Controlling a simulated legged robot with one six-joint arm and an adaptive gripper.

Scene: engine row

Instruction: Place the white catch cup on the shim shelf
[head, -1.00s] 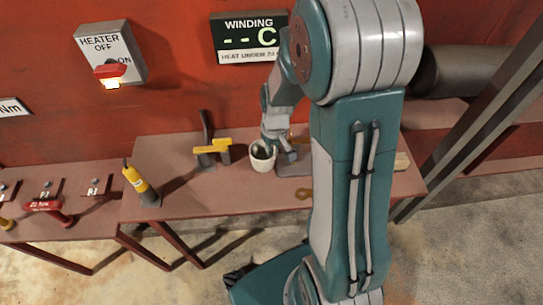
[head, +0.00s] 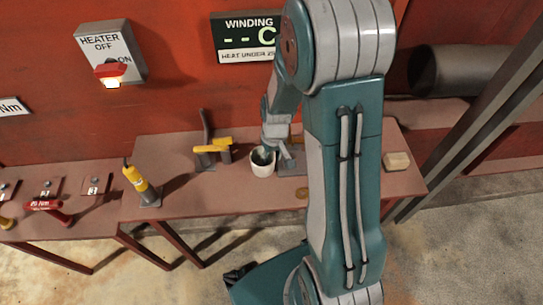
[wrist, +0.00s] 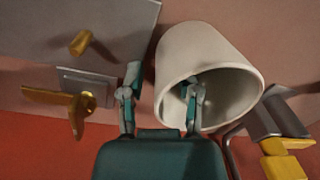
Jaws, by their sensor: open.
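The white catch cup (head: 262,168) stands on the reddish bench in the head view, open end up. It fills the upper middle of the wrist view (wrist: 195,55). My gripper (wrist: 160,100) is open around the cup's near wall: one finger shows inside the mouth, the other outside to the left. I see a gap on the outer side; contact on the inner side cannot be told. In the head view my gripper (head: 272,146) is at the cup's rim, partly hidden by my arm. I cannot tell which surface is the shim shelf.
A yellow-topped grey holder (head: 213,150) stands close left of the cup. A grey plate (wrist: 70,80) with brass fittings lies on its other side. A yellow tool (head: 141,185) stands farther left, a beige block (head: 397,161) at the right end.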

